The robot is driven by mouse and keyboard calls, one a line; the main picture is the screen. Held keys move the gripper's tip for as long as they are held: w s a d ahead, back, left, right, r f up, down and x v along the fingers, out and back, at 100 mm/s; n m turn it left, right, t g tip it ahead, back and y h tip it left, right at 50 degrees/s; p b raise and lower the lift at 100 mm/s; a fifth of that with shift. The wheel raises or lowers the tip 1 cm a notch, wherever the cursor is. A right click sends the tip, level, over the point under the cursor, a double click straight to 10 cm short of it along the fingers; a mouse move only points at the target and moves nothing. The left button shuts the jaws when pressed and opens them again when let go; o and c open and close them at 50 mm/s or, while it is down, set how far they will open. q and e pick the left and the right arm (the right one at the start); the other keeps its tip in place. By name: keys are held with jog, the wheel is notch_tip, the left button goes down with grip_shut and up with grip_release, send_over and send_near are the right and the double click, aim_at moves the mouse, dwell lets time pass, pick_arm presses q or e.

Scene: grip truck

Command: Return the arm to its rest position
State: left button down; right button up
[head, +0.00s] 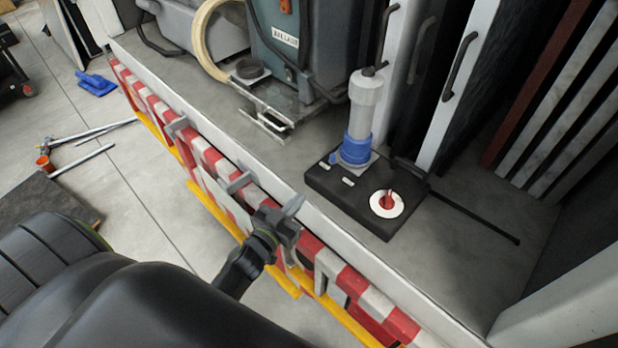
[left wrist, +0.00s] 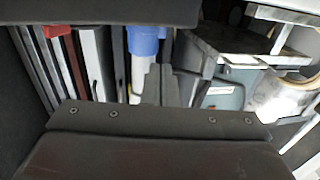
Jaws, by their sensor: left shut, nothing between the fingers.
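My left gripper (head: 289,212) shows in the head view at the edge of the truck bed, in front of the red and white striped barrier. Its fingers are shut with nothing between them. In the left wrist view its shut fingers (left wrist: 158,84) point toward the blue and white cylinder (left wrist: 145,45). In the head view that cylinder (head: 361,125) stands upright on a black base plate (head: 338,196), apart from the gripper. My left arm comes in from the lower left. My right gripper is not in view.
The striped barrier (head: 213,157) runs along the bed's edge. A grey-green machine (head: 290,50) and a coiled hose (head: 203,40) stand behind. White panels (head: 455,85) stand upright at right. A blue tool (head: 95,84) and metal poles (head: 95,131) lie on the floor at left.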

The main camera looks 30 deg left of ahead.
pick_arm(q)
jog(key=s+a+f+n+g+y+b, duration=0.1)
jog(key=s+a+f+g, duration=0.3)
jog(key=f, duration=0.6)
jog(key=s+d+f+g+y+b, duration=0.15)
jog(key=s+f, duration=0.35)
jog(key=f, duration=0.5)
jog(key=s+a+f+n+g+y+b, duration=0.1)
jog(key=s+a+f+g, duration=0.3)
jog(key=f, duration=0.6)
jog(key=s+f+g, duration=0.2)
jog(key=s+f, duration=0.2)
jog(key=s, duration=0.4)
jog(key=s+d+f+g+b, duration=0.1)
jog(key=s+f+g, duration=0.2)
jog(key=s, duration=0.6)
jog(key=s+d+f+g, duration=0.1)
jog(key=s+f+g, duration=0.1)
jog(key=s+f, duration=0.5)
jog(key=shift+s+f+h, duration=0.25)
jog(key=shift+s+h, duration=0.1)
jog(key=shift+s, duration=0.7)
jog(key=shift+w, duration=0.1)
